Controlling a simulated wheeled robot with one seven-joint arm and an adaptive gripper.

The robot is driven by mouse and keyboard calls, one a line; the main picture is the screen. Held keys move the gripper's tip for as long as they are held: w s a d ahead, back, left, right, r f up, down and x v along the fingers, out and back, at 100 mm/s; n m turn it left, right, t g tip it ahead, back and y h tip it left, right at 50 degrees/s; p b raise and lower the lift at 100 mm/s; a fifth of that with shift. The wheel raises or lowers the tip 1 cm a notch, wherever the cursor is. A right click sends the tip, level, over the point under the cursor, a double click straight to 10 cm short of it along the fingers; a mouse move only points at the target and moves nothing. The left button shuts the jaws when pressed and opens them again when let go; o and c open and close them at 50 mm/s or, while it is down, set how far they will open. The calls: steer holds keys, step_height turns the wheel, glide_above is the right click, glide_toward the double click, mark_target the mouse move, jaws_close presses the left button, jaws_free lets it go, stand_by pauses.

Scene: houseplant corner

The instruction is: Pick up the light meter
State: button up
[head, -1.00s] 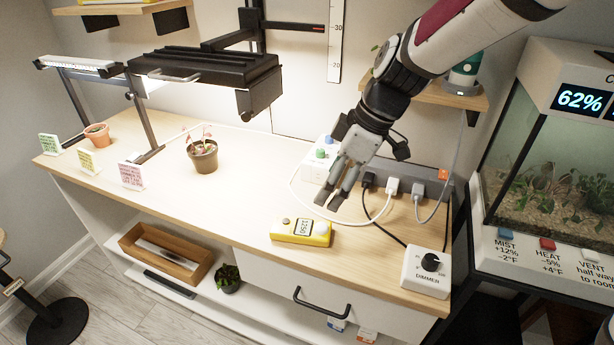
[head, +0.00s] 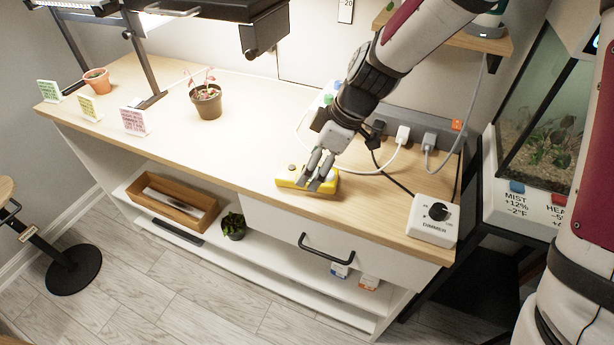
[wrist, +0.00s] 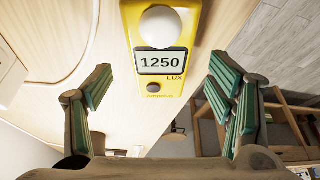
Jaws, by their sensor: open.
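The light meter (head: 292,180) is a yellow block lying near the front edge of the wooden bench top. In the wrist view the light meter (wrist: 160,84) shows a white dome, a display reading 1250 LUX and a dark button. My gripper (head: 318,177) is directly over it, and its fingers hide part of the meter in the head view. In the wrist view my gripper (wrist: 158,88) is open, with green-padded fingers spread wide on either side of the meter's lower end. The space between the fingers and the meter looks clear; I cannot tell the height gap.
The dimmer box (head: 432,220) sits to the right on the bench. A power strip (head: 410,128) with plugs and cables runs behind my gripper. A potted plant (head: 206,104) stands to the left, with clear bench top between. A drawer handle (head: 327,249) is below the front edge.

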steer(key=shift+x, duration=1.25)
steer(key=c, duration=1.3)
steer(key=shift+c, duration=0.2)
steer(key=shift+r, duration=0.2)
